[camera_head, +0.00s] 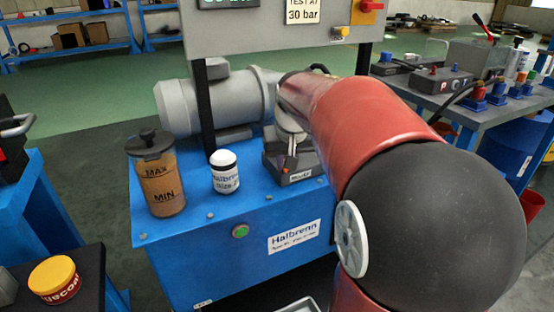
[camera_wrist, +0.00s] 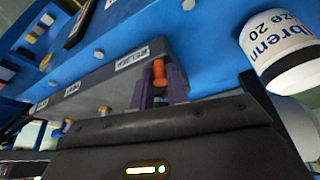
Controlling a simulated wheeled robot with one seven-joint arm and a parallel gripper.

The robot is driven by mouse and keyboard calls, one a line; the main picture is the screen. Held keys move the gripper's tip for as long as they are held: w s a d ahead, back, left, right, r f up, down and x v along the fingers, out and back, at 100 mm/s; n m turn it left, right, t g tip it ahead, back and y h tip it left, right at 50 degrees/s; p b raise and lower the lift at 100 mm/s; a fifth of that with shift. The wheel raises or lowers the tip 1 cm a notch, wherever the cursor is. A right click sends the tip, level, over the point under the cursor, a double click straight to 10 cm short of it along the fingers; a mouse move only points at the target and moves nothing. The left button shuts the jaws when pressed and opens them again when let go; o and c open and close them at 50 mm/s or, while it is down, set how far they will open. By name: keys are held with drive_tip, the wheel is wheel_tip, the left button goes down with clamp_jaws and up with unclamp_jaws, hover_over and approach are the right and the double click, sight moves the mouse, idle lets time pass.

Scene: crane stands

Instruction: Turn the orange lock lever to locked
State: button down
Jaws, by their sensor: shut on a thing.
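The orange lock lever (camera_wrist: 159,72) stands between my gripper's (camera_wrist: 160,82) two purple fingers in the wrist view. The fingers are shut on it from both sides. Only its orange upper part shows; its lower part is hidden by the fingers. The lever sits at the dark valve block (camera_wrist: 85,92), which has white labels on its side. In the head view the block (camera_head: 298,176) rests on the blue bench top, and my gripper (camera_head: 290,150) reaches it from above, partly hidden by my red arm. I cannot read the lever's lock position.
A brown container marked MAX and MIN (camera_head: 158,175) stands farther left. A grey motor (camera_head: 215,100) and a dark post (camera_head: 205,110) are behind.

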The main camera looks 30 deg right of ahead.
drive_tip(key=d+n, duration=0.1)
drive_tip(key=d+n+y, duration=0.1)
drive_tip(key=shift+s+n, duration=0.3)
drive_tip(key=shift+s, duration=0.05)
drive_tip(key=shift+s+d+n+y+b, duration=0.15)
drive_tip(key=shift+d+n+y, duration=0.3)
drive_tip(key=shift+n, duration=0.45)
drive_tip(key=shift+d+n+y+b, duration=0.25)
drive_tip(key=shift+d+n, duration=0.4)
drive_tip(key=shift+n, duration=0.25)
drive_tip(key=c, duration=1.4)
unclamp_jaws()
drive_tip(key=shift+o, duration=0.2)
drive_tip(key=v, duration=0.7)
drive_tip(key=shift+r+p, duration=0.35)
drive_tip(key=shift+p, duration=0.05)
drive_tip(key=shift+s+d, duration=0.1)
drive_tip(key=shift+s, duration=0.05)
